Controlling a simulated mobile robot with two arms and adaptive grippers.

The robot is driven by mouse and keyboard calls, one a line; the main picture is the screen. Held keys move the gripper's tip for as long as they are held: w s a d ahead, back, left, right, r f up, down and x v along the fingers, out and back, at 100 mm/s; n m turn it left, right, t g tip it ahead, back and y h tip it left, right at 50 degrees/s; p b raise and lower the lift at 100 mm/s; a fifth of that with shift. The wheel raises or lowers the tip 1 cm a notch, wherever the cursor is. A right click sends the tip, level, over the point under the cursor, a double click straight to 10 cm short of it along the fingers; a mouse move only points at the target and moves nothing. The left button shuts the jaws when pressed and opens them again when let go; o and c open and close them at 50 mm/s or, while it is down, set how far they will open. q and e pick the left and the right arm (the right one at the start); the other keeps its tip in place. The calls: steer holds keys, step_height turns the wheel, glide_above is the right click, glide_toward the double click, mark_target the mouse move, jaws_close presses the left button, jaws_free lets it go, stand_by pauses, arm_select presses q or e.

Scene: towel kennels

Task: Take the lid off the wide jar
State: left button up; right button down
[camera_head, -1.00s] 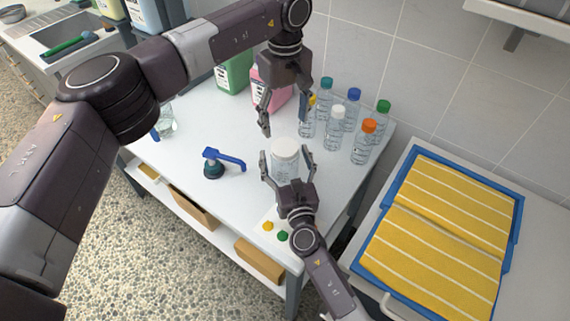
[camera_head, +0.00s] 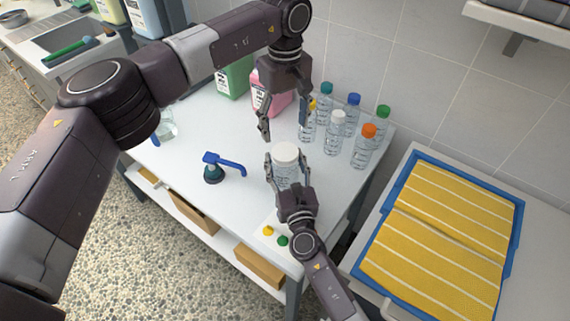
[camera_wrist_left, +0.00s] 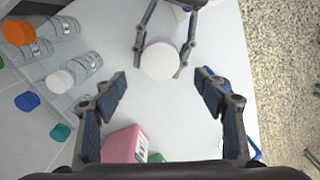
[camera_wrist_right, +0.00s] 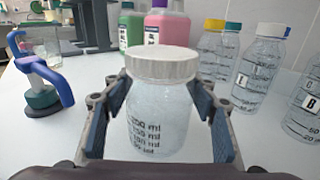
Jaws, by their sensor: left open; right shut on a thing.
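The wide jar (camera_head: 286,178) is clear with printed volume marks and stands upright on the white table. Its white lid (camera_head: 285,153) is on its mouth. In the right wrist view the jar (camera_wrist_right: 156,120) sits between the fingers, below the lid (camera_wrist_right: 162,63). My right gripper (camera_head: 284,164) is shut on the jar's body from the near side. My left gripper (camera_head: 283,133) is open, pointing down above and behind the jar, with nothing between its fingers. In the left wrist view the lid (camera_wrist_left: 160,61) shows beyond the open fingers.
Several bottles with coloured caps (camera_head: 336,132) stand right of the jar. A pink jug (camera_head: 268,95) and a green jug (camera_head: 236,78) stand behind. Yellow towels fill a blue tray (camera_head: 518,215) at right.

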mark_target(285, 151)
arm_select(q)
steer(key=m, duration=0.3)
steer(key=shift+m, duration=0.4)
steer(key=m, duration=0.4)
steer(key=shift+m, duration=0.4)
steer(key=shift+f, duration=4)
